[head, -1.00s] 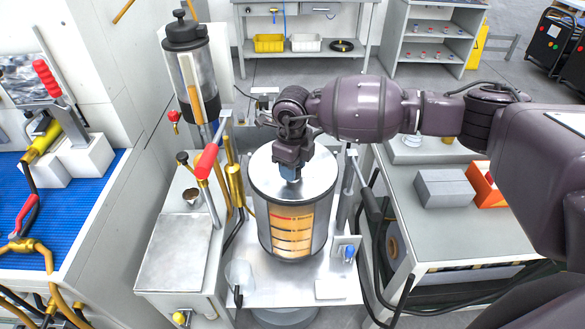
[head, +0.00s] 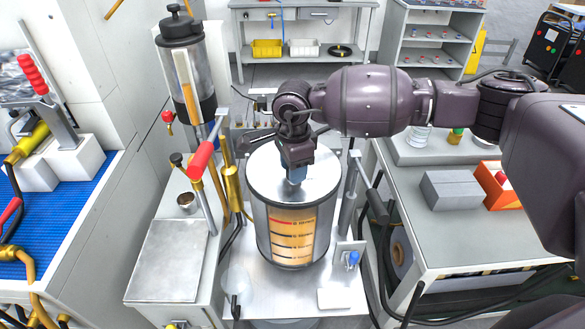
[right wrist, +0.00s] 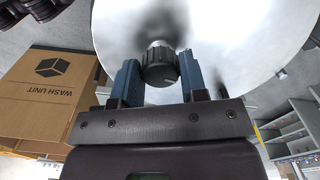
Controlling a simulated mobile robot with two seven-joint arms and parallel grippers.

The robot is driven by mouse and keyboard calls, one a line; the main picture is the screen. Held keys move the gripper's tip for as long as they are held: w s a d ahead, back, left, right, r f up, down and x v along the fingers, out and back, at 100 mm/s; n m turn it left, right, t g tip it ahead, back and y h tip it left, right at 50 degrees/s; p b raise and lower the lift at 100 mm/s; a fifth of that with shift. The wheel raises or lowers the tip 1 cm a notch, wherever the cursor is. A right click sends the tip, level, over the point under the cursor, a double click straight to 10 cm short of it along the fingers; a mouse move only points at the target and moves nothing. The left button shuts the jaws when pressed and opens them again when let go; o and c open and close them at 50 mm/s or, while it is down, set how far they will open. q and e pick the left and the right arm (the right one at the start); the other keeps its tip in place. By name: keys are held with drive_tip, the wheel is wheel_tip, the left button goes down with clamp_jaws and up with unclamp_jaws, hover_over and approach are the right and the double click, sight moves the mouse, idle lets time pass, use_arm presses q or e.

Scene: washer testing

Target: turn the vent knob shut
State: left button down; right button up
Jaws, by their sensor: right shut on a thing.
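The vent knob (right wrist: 158,68) is a black ribbed knob with a pale mark, on a metal stem above the round silver lid in the right wrist view. The lid (head: 268,178) tops a clear-fronted canister (head: 292,240) with amber contents and level marks. My right gripper (right wrist: 160,80) has its two blue fingers on either side of the knob and is shut on it. In the head view my right gripper (head: 296,178) points down at the lid's middle and hides the knob. My left gripper is not in view.
A red-handled lever (head: 201,158) and brass pipes stand left of the canister. A grey block (head: 450,190) and an orange bin (head: 500,186) sit on the right bench. A cardboard box (right wrist: 50,95) shows in the right wrist view.

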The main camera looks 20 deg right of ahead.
drive_tip(key=shift+f+n, duration=0.1)
drive_tip(key=shift+n, duration=0.6)
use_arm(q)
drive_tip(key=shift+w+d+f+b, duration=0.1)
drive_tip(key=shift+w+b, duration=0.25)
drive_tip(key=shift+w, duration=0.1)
use_arm(e)
drive_tip(key=shift+n, duration=0.5)
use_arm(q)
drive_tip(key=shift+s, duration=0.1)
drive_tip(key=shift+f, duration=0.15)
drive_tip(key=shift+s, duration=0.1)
use_arm(e)
drive_tip(key=o, duration=0.9)
use_arm(q)
drive_tip(key=shift+p, duration=0.3)
use_arm(e)
wheel_tip(320, 180, up, 11)
drive_tip(key=shift+r, duration=0.1)
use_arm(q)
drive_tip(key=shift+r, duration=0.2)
